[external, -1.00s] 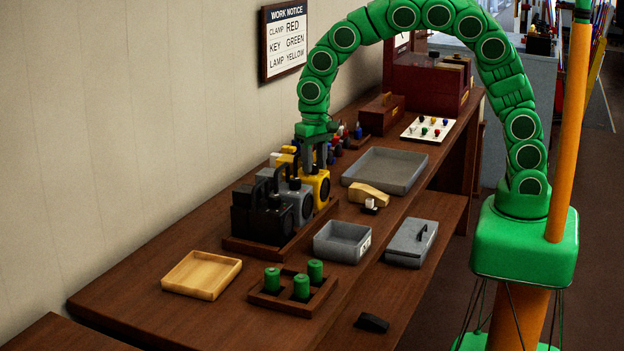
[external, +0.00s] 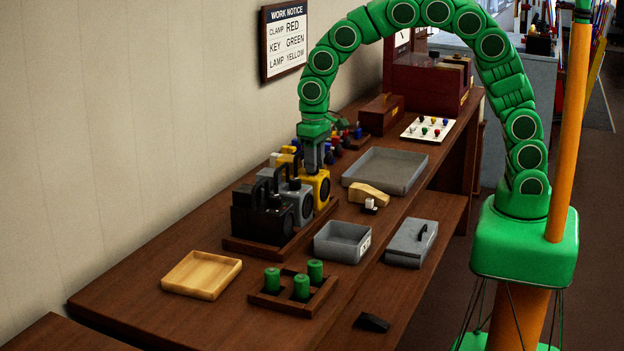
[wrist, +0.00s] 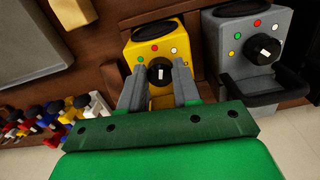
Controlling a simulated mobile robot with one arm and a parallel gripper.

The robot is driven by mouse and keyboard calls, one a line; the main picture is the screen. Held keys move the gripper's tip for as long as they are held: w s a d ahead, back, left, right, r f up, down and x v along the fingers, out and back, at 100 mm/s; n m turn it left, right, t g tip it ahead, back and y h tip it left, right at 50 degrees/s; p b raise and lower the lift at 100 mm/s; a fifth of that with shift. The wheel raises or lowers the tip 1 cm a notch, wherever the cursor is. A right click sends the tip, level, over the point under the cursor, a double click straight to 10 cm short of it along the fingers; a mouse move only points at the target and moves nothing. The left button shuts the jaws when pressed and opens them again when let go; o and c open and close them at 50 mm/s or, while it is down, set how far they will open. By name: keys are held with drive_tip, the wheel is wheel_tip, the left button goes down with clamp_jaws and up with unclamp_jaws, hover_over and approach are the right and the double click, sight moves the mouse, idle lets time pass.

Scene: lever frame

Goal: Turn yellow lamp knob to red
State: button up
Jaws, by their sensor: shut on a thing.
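The yellow lamp (external: 319,188) stands in the row of lamps on the wooden rack, and its face shows in the wrist view (wrist: 140,32). Its black knob (wrist: 159,73) has a white pointer mark that lies nearly upright in that view. In the external view my gripper (external: 314,168) reaches down onto this lamp; the knob is hidden there.
A grey lamp (wrist: 241,50) stands close beside the yellow one, then a black lamp (external: 258,222). Small coloured items (wrist: 40,120) stand on the other side. A grey tray (external: 385,170) and a yellow-tan block (external: 368,194) lie to the right. A wall notice (external: 285,40) reads "LAMP YELLOW".

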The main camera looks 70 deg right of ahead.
drive_tip(key=shift+n, duration=1.6)
drive_tip(key=o, duration=0.8)
drive_tip(key=shift+r, duration=0.1)
wheel_tip(320, 180, up, 7)
drive_tip(key=shift+f, duration=0.1)
drive_tip(key=shift+r, duration=0.4)
